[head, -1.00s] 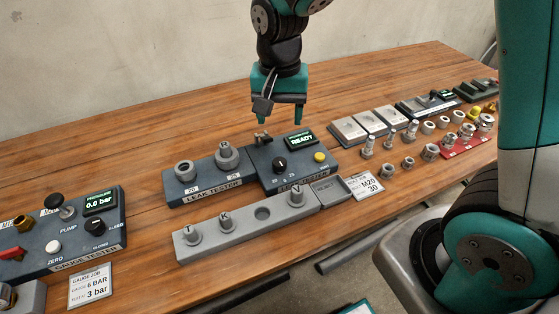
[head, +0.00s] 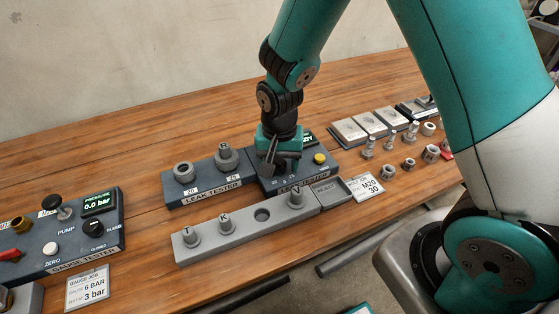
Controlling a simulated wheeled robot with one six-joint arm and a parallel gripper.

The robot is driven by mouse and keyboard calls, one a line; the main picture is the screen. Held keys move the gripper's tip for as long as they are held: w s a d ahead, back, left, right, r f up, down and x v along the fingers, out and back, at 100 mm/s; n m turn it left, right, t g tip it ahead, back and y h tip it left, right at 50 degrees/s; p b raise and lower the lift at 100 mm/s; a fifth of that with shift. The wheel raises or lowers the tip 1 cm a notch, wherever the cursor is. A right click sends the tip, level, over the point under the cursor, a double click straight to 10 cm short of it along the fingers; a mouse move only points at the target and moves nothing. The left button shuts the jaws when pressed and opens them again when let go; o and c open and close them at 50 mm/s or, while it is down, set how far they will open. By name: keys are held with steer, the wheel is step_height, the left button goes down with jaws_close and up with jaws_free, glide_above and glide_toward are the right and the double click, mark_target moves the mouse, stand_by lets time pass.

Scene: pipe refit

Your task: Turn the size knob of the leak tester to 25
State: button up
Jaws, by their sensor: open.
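The leak tester (head: 203,193) is a dark blue box on the wooden bench, with sockets labelled 20 and 25 on its left part. My gripper (head: 281,172) points down over the right part, where the size knob sits. It is open. The knob is hidden behind the gripper, so its setting and any contact cannot be seen.
A grey rack (head: 230,238) with several fittings stands in front, beside a reject tray (head: 333,193). A job card (head: 367,187) reads M20 30. The gauge tester (head: 70,235) is at left. Several fittings and plates (head: 368,122) lie at right.

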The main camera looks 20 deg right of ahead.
steer(key=c, duration=0.9)
steer(key=shift+n, duration=0.4)
steer(key=n+p, duration=0.1)
steer(key=n, duration=0.2)
steer(key=shift+n, duration=0.3)
steer(key=shift+n+p, duration=0.55)
steer(key=shift+n, duration=1.65)
steer(key=o, duration=0.9)
